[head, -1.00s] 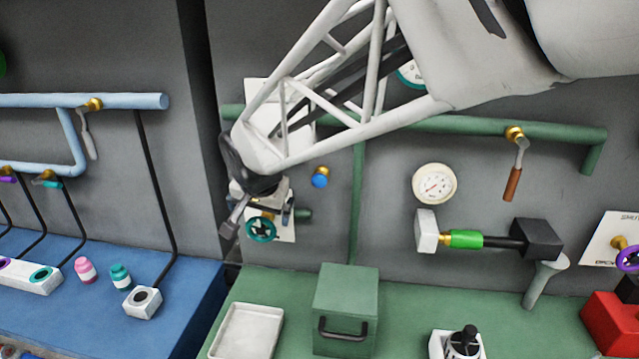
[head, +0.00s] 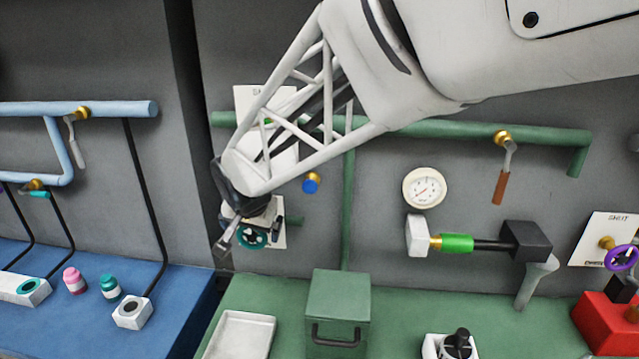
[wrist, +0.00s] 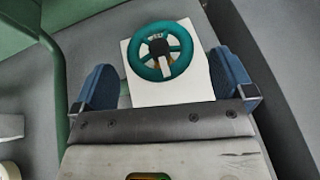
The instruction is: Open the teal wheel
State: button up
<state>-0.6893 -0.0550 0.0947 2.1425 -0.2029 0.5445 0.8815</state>
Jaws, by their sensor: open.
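The teal wheel (head: 252,236) is a small spoked handwheel in front of a white plate on the grey wall, at the left end of the green bench area. My gripper (head: 240,232) is at the wheel and partly covers it in the head view. In the wrist view the teal wheel (wrist: 159,52) shows whole, with dark spokes and hub and a pale bar, before the white plate (wrist: 150,95). My gripper's blue fingers (wrist: 166,82) stand wide apart, one on each side of the wheel. They hold nothing, and I see no contact.
A green pipe (head: 347,190) runs down the wall right of the wheel, with a blue knob (head: 311,183) nearby. Below are a green box (head: 338,300) and a white tray (head: 243,335). A gauge (head: 425,188) and a purple wheel (head: 621,257) are further right.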

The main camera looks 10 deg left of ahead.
aim_at(254, 249)
jog(key=shift+x, duration=1.85)
jog(key=shift+c, duration=0.5)
jog(key=c, duration=0.8)
